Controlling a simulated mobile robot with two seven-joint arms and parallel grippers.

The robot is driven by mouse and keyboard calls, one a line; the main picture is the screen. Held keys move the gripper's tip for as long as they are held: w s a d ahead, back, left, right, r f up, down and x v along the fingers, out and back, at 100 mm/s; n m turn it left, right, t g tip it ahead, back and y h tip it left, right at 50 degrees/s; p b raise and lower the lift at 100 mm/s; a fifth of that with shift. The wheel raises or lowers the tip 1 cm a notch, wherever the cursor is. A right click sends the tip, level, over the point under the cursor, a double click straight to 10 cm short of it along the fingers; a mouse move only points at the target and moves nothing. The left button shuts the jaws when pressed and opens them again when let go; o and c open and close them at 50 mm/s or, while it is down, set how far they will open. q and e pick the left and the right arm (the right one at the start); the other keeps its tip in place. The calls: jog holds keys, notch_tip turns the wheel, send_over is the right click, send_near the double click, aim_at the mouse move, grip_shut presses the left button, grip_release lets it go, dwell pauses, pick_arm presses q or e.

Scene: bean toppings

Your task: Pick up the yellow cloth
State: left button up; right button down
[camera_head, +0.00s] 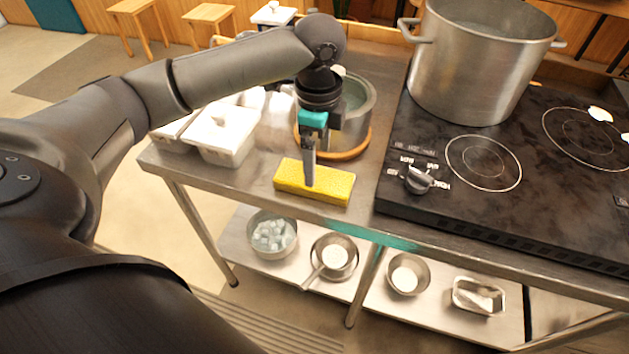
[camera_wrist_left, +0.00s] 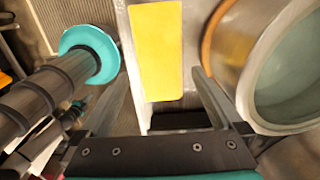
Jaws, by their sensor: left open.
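The yellow cloth (camera_head: 333,188) lies flat near the front edge of the steel table, looking like a thick rectangular pad. My left gripper (camera_head: 310,182) points down over it, with a finger in front of its middle. In the left wrist view the cloth (camera_wrist_left: 158,45) shows ahead between the two spread fingers of the gripper (camera_wrist_left: 159,74). The gripper is open with nothing between its fingers. I cannot tell whether a fingertip touches the cloth. My right gripper is not in view.
A steel pot (camera_head: 355,122) on a wooden ring stands just behind the cloth. White containers (camera_head: 222,135) stand to the left. The black stove (camera_head: 440,215) with a large pot (camera_head: 475,60) is to the right. Bowls (camera_head: 272,240) sit on the lower shelf.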

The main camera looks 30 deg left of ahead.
aim_at(334, 186)
pick_arm(q)
jog(key=f, duration=0.1)
jog(key=f+b, duration=0.1)
jog(key=f, duration=0.1)
jog(key=f+b, duration=0.1)
jog(key=shift+a+f, duration=0.25)
jog(key=shift+a, duration=0.1)
jog(key=shift+f, duration=0.35)
jog(key=shift+c, duration=1.1)
jog(key=c, duration=1)
jog(key=shift+c, duration=0.3)
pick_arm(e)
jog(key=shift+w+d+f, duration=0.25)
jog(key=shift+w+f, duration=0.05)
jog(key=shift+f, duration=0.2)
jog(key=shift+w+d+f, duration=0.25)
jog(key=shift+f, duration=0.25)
